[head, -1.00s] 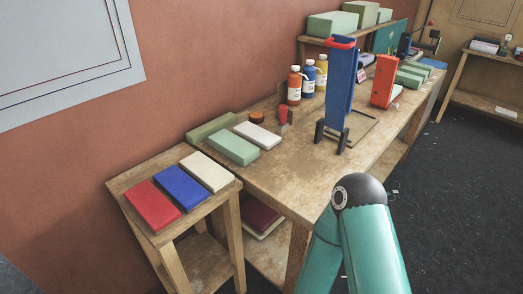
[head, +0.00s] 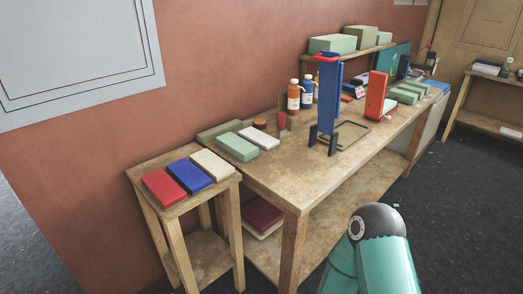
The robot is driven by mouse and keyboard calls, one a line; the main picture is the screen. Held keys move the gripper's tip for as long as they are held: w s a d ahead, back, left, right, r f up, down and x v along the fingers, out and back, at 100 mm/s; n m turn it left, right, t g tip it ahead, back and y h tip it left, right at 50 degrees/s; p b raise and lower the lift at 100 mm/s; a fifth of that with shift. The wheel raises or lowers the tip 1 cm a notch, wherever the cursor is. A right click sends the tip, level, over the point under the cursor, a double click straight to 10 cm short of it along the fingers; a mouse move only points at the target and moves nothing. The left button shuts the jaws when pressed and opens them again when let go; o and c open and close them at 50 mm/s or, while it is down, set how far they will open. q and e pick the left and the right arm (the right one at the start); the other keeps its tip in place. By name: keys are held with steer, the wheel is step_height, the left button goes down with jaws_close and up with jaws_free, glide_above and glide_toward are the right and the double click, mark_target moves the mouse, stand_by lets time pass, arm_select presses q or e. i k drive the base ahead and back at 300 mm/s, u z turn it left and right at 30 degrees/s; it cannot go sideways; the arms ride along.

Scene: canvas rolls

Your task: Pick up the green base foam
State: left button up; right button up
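A light green foam block (head: 237,147) lies flat on the near left end of the long wooden workbench. A darker green block (head: 219,131) lies behind it against the wall, and a white block (head: 259,137) lies to its right. Several more green blocks lie farther along the bench and on the raised shelf, such as the pale green one (head: 332,44). I cannot tell from looks alone which is the base foam. Neither of my grippers is in view; only a teal link of my arm with a dark joint shows at the lower right.
A small wooden stand (head: 216,189) in front of the bench holds red (head: 166,187), blue (head: 190,176) and white blocks. A tall blue upright (head: 329,98), bottles (head: 294,95) and an orange frame (head: 376,95) stand on the workbench (head: 289,176). Dark floor is open at right.

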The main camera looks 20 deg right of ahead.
mark_target(244, 151)
steer(key=u, duration=0.15)
steer(key=i, duration=0.9)
steer(key=z, duration=0.2)
steer(key=k, duration=0.8)
steer(key=u, duration=0.25)
steer(key=i, duration=0.7)
steer(key=z, duration=0.05)
